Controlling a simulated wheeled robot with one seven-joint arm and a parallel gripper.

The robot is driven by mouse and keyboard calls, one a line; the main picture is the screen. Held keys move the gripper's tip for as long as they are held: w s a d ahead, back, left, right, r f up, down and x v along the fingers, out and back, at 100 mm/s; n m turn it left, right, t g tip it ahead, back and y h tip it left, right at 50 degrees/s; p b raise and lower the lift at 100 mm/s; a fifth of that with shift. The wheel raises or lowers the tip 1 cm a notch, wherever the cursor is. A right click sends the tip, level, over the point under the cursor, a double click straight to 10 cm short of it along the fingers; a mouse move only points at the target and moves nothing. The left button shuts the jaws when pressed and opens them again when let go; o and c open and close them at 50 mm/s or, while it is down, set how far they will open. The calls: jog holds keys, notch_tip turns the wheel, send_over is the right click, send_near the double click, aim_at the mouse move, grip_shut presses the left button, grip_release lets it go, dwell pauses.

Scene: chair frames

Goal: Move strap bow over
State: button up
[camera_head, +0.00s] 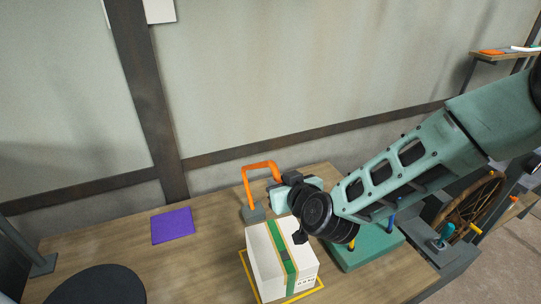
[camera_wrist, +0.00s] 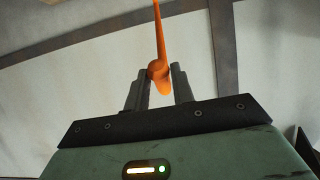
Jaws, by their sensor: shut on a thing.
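The orange strap bow (camera_head: 262,165) is an angular arch on the table, left of and behind the white box. Its left leg comes down at a small grey block (camera_head: 255,214); whether it is fixed there is unclear. My gripper (camera_head: 279,185) is at the right leg of the bow. In the wrist view, my gripper (camera_wrist: 159,78) is shut on the orange bow (camera_wrist: 157,40), which rises between the two dark fingers. The lower end of the right leg is hidden by the gripper in the head view.
A white box (camera_head: 262,262) with a green and gold band stands inside a yellow outline (camera_head: 245,268), just below my gripper. A purple mat (camera_head: 172,226) and a dark round mat (camera_head: 98,286) lie left. A green case (camera_head: 368,250) lies right, under my arm. Table between purple mat and box is clear.

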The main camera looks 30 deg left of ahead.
jog(key=shift+w+a+r+p, duration=0.25)
jog(key=shift+w+a+r, duration=0.8)
jog(key=shift+a, duration=0.2)
jog(key=shift+w+a+r+p, duration=0.2)
jog(key=shift+w+a+r, duration=0.75)
jog(key=shift+w+a, duration=0.25)
jog(key=shift+s, duration=0.1)
jog(key=shift+a, duration=0.15)
jog(key=shift+w+a+r+p, duration=0.3)
jog(key=shift+w+a+r, duration=0.05)
jog(key=shift+w+a, duration=0.7)
jog(key=shift+w+a+r+p, duration=0.35)
jog(key=shift+w+a, duration=0.5)
jog(key=shift+a, duration=0.3)
jog(key=shift+w+a+r+p, duration=0.25)
jog(key=shift+w+a+r, duration=0.1)
jog(key=shift+w+a, duration=0.7)
jog(key=shift+c, duration=0.4)
jog(key=shift+s, duration=0.1)
jog(key=o, duration=0.8)
jog(key=shift+a+r, duration=0.1)
jog(key=shift+o, duration=0.2)
jog(key=b+v, duration=0.8)
jog(key=v, duration=0.9)
jog(key=shift+r, duration=0.2)
